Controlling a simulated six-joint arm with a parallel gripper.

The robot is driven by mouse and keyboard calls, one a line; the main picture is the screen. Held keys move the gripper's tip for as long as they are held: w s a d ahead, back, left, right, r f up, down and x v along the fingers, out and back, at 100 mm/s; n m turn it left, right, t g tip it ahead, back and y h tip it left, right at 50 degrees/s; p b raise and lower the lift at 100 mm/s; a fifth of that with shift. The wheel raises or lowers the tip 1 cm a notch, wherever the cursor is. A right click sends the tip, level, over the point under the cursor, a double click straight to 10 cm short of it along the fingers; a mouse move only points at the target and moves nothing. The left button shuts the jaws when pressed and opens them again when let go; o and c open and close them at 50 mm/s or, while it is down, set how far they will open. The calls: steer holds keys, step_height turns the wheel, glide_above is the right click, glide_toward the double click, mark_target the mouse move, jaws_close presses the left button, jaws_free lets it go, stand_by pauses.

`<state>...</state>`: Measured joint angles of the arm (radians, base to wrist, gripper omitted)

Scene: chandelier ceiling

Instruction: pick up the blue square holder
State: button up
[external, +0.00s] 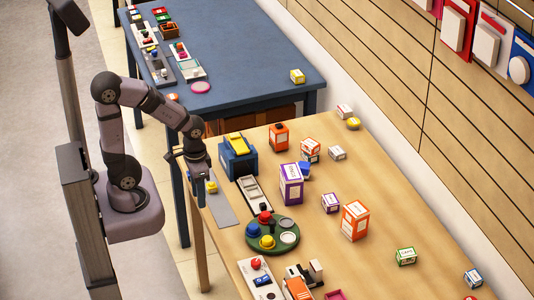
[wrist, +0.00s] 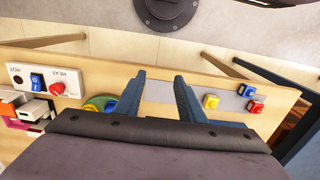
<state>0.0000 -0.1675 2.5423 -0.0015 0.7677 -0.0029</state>
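A blue box-shaped block (external: 238,157) with a yellow top stands near the left end of the wooden table, and it is the largest blue squarish thing I see. I cannot tell for sure which is the holder. My gripper (external: 204,187) hangs at the table's left edge, left of the blue block and apart from it. In the wrist view my gripper (wrist: 160,80) is open, with two dark blue fingers spread and nothing between them.
A grey strip (external: 222,211) and a yellow button (external: 211,187) are near my gripper. Yellow (wrist: 211,102), red (wrist: 254,106) and blue (wrist: 247,90) buttons show in the wrist view. A green round tray (external: 270,245) and several boxes occupy the table.

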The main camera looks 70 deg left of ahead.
step_height(320, 180, up, 4)
steer(key=w+a+m+t+y+b, duration=0.15)
steer(key=w+a+t, duration=0.35)
steer(key=a, duration=0.6)
steer(key=w+a+t+y+b, duration=0.1)
steer(key=w+a+t+b, duration=0.1)
steer(key=w+a, duration=0.7)
steer(key=w+a+t+y+b, duration=0.2)
steer(key=w+a+t, duration=0.2)
steer(key=a, duration=0.9)
steer(key=s+d+m+t+h+b, duration=0.25)
steer(key=s+h, duration=0.35)
steer(key=s, duration=0.5)
steer(key=s+d+m+t+h+b, duration=0.1)
steer(key=s+d+t+h, duration=0.2)
steer(key=s+h, duration=0.55)
step_height(320, 180, down, 14)
steer(key=s+f+y, duration=0.1)
steer(key=s+y, duration=0.1)
steer(key=y, duration=0.1)
steer(key=shift+r+p+x, duration=0.15)
steer(key=shift+p+x, duration=0.8)
steer(key=shift+x, duration=2)
steer(key=shift+r+p+x, duration=0.2)
steer(key=shift+p+x, duration=0.75)
steer(key=shift+x, duration=1.95)
